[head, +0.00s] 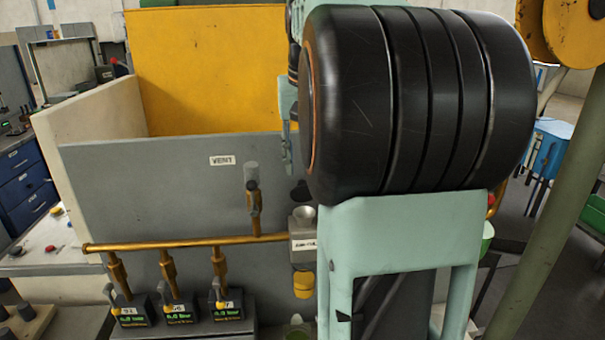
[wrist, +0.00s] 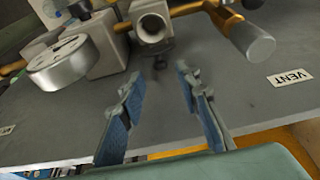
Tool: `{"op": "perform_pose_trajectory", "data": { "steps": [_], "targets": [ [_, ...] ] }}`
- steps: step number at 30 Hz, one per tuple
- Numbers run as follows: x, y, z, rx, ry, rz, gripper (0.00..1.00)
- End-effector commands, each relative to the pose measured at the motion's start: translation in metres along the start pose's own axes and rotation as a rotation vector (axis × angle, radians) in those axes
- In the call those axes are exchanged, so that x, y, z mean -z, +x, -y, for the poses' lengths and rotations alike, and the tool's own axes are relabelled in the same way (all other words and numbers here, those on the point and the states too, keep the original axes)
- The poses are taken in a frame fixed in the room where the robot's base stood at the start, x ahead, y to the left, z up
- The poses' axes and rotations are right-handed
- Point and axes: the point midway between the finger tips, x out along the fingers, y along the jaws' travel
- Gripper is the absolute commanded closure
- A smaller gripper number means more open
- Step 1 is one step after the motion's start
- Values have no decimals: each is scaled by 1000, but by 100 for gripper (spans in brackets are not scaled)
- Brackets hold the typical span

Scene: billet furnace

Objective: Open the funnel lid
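The funnel (head: 303,213) is a pale cup on top of a small labelled grey box, left of my arm in the head view. In the wrist view the funnel's round mouth (wrist: 152,27) shows uncovered at the top centre. A dark rounded piece, perhaps the lid (head: 299,192), stands just behind the cup; a small dark piece below the mouth in the wrist view (wrist: 160,62) may be part of it. My gripper (wrist: 161,80) is open and empty, its blue-padded fingers pointing towards the funnel with a gap from it. The gripper is largely hidden in the head view.
A brass pipe (head: 180,243) with several valves runs left of the funnel, before a grey panel with a VENT label (head: 222,160). A grey-capped vertical valve (head: 253,190) stands close by. A round gauge (wrist: 70,62) is near in the wrist view. My arm blocks the head view's right.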

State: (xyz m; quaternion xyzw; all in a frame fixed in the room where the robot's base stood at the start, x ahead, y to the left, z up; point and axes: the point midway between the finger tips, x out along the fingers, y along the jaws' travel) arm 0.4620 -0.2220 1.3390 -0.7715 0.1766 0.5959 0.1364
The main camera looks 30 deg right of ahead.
Motion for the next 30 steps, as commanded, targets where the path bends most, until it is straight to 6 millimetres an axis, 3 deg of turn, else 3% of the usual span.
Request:
{"op": "perform_pose_trajectory", "data": {
  "steps": [6,12,30],
  "targets": [
    [1,-48,0,0,0,-4,69],
    [1,-71,0,0,-1,-3,69],
    [0,-77,0,0,0,-1,69]
  ]
}}
